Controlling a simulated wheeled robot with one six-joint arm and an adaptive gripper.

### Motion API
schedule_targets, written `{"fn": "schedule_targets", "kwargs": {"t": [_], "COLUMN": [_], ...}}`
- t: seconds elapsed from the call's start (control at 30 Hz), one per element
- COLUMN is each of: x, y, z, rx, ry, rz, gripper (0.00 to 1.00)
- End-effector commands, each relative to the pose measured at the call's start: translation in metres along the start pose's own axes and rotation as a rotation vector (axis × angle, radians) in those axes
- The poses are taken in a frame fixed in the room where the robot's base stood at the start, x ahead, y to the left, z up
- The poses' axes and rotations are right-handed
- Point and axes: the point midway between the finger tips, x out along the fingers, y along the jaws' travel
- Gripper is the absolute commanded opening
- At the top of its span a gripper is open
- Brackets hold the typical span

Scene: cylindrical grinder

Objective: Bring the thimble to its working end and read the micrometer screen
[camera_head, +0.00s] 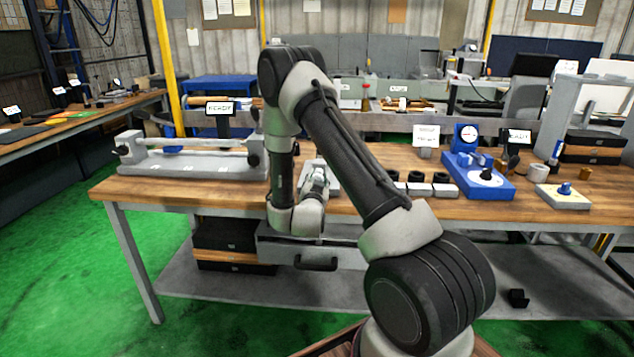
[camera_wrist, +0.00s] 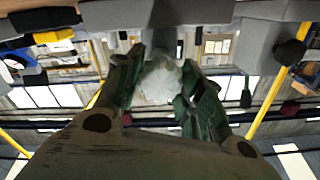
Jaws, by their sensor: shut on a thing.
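In the wrist view my gripper (camera_wrist: 163,85) has its two green-grey fingers closed around a pale, rounded, knob-like end, which I take to be the thimble (camera_wrist: 160,82). A grey body stands right behind it at the top of that view. In the head view my gripper (camera_head: 318,178) is low over the bench, left of centre, by a small grey-white fixture. My wrist and forearm hide most of the micrometer there. No micrometer screen with a readable value shows in either view.
A grey bench instrument with a bar (camera_head: 190,160) stands left on the wooden bench (camera_head: 140,187), a sign reading READY (camera_head: 221,108) behind it. Right of my arm are several small dark-topped blocks (camera_head: 445,187), a blue dial fixture (camera_head: 480,178) and a white block with blue knob (camera_head: 564,196).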

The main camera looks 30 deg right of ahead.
Motion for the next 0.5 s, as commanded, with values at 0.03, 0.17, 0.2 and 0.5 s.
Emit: {"fn": "schedule_targets", "kwargs": {"t": [0.03, 0.17, 0.2, 0.5], "x": [-0.0004, -0.0004, -0.0004, -0.0004], "y": [0.0006, 0.0006, 0.0006, 0.0008], "z": [0.0009, 0.0009, 0.0010, 0.0009], "rx": [0.021, 0.073, 0.084, 0.125], "ry": [-0.003, -0.003, -0.003, -0.002], "rz": [0.001, 0.001, 0.001, 0.001], "gripper": [0.14, 0.14, 0.14, 0.14]}}
